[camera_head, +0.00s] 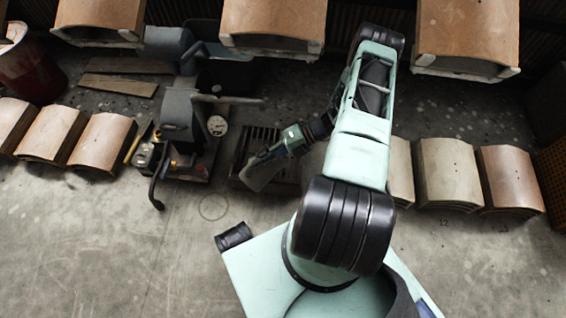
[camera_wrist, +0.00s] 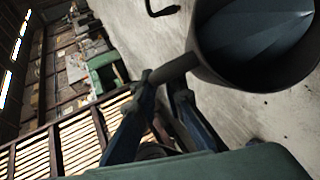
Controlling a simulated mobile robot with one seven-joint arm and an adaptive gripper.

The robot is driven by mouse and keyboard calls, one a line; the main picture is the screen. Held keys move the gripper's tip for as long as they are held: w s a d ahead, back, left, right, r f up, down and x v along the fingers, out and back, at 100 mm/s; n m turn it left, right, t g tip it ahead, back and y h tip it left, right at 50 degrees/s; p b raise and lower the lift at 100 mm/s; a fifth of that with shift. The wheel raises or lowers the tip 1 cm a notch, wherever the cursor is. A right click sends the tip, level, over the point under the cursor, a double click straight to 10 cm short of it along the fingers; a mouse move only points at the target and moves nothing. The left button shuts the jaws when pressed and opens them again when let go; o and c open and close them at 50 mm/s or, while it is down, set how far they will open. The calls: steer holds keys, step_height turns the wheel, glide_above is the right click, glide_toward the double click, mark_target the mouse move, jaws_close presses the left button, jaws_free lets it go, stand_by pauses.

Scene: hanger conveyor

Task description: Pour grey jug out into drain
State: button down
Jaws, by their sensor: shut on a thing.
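My gripper (camera_head: 268,157) is shut on the handle of the grey jug (camera_head: 262,176), left of my arm. In the wrist view, my gripper (camera_wrist: 163,84) holds the short handle, and the jug (camera_wrist: 200,48) fills the upper right with its wide mouth showing. Its inside looks dark blue-grey; I cannot tell how much it holds. In the head view the jug looks tilted, over or in front of the dark slatted drain (camera_head: 264,138). The jug and gripper partly hide the drain. I cannot tell the jug's height above it.
A dark machine (camera_head: 182,125) with a round gauge (camera_head: 217,126) and a bent lever (camera_head: 156,190) stands left of the drain. Curved tile stacks (camera_head: 103,140) line the left, with more stacks (camera_head: 447,170) at right. A red drum (camera_head: 30,68) is far left. The front-left floor is clear.

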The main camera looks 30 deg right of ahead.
steer(key=shift+d, duration=0.1)
steer(key=shift+w+d+f+y, duration=0.2)
steer(key=shift+d+y, duration=0.25)
steer(key=shift+y, duration=0.05)
stand_by(0.3)
steer(key=shift+w+d+f+m+y, duration=0.15)
steer(key=shift+d+f+m+y, duration=0.25)
steer(key=shift+d+y, duration=0.2)
stand_by(0.3)
steer(key=shift+d, duration=0.1)
steer(key=shift+w+d+f+y, duration=0.2)
steer(key=shift+d+f+y, duration=0.15)
steer(key=shift+d+y, duration=0.2)
steer(key=shift+d, duration=0.1)
stand_by(0.9)
